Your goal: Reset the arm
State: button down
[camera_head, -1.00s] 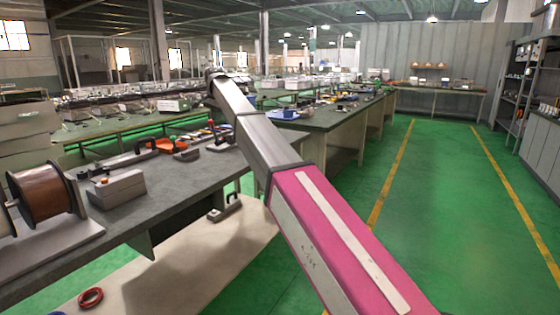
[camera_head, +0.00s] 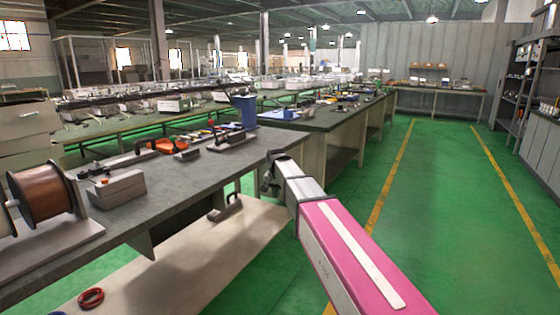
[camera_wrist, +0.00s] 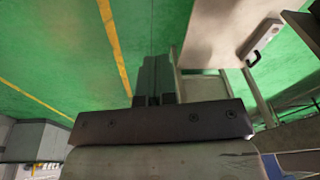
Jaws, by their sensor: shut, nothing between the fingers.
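My arm (camera_head: 345,255), with its pink link, comes in from the bottom right of the head view. Its far end is beside the front right corner of the grey workbench, over the aisle side. My gripper (camera_wrist: 155,82) shows in the wrist view with its dark fingers together and nothing between them, above the green floor. In the head view the dark end of the arm shows near the bench edge, but the fingers are too small to make out.
A second bench (camera_head: 320,118) stands behind. The green aisle (camera_head: 440,210) at right is clear.

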jog(key=s+d+f+n+g, duration=0.1)
jog(key=s+d+f, duration=0.9)
jog(key=s, duration=0.3)
jog(key=s+d+f+n, duration=0.2)
jog(key=s+d+f, duration=0.8)
jog(key=s, duration=0.4)
jog(key=shift+d+g, duration=0.35)
jog(key=shift+g, duration=0.05)
